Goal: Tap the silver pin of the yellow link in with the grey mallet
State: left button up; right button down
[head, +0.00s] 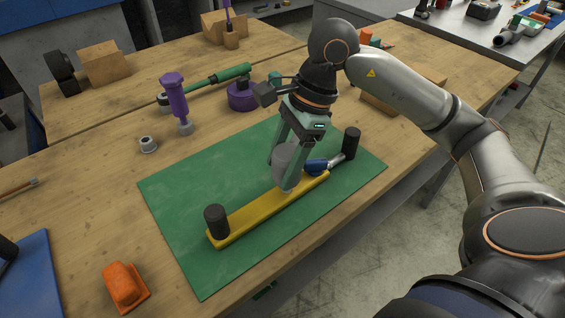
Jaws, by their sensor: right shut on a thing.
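The yellow link (255,216) lies across the green mat, with its left end at a black post (216,223). My right gripper (282,164) points down over the link's right half. It is shut on a grey, tapered piece (286,171), which I take to be the grey mallet. The piece's lower end is at or just above the link; I cannot tell whether they touch. I cannot make out the silver pin; the gripper and grey piece may hide it. My left gripper is not in view.
A blue and silver tool (318,165) lies beside the link's right end, near another black post (351,142). An orange block (124,284) sits front left.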

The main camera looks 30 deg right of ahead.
aim_at(278, 154)
dwell(0.3)
jog(key=shift+r+p, duration=1.8)
jog(key=shift+r, duration=0.75)
jog(key=shift+f, duration=0.1)
